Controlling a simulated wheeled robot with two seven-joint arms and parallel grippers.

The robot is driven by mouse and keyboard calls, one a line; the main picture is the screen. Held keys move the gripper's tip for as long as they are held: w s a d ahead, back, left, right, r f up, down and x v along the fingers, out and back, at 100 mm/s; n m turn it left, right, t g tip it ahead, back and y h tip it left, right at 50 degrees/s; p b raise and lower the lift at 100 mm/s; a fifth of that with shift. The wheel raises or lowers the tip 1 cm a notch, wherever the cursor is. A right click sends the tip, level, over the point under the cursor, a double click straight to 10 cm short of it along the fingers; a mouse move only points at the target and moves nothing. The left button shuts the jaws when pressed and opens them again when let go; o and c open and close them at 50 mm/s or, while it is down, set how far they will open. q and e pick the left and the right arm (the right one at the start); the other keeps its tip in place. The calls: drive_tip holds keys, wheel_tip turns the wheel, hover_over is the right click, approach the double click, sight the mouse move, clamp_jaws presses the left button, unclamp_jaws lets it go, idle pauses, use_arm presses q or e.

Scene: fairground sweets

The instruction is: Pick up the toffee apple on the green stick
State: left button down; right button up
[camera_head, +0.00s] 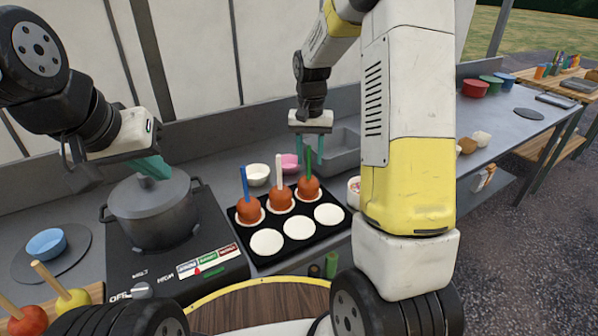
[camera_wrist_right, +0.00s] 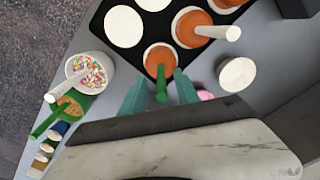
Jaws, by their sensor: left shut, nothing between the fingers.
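The toffee apple on the green stick (camera_head: 309,187) stands upright on a white paper disc at the back right of the black tray (camera_head: 256,259). Its green stick also shows in the right wrist view (camera_wrist_right: 161,84). My right gripper (camera_head: 309,150) is above this apple, pointing down. Its teal fingers are open on either side of the green stick, with gaps showing in the right wrist view (camera_wrist_right: 160,92). My left gripper (camera_head: 153,167) is shut and empty, above or at the lid of the grey pot (camera_head: 153,215); contact is unclear.
Toffee apples with a blue stick (camera_head: 250,210) and a white stick (camera_head: 281,200) stand beside it in the back row. The front row holds bare white discs. A white bowl (camera_head: 258,175) and a pink bowl (camera_head: 290,162) are behind. A sprinkle bowl (camera_wrist_right: 90,72) is nearby.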

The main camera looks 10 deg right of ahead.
sight(309, 180)
drive_tip(key=shift+f, duration=1.9)
clamp_jaws()
drive_tip(key=shift+r, duration=0.2)
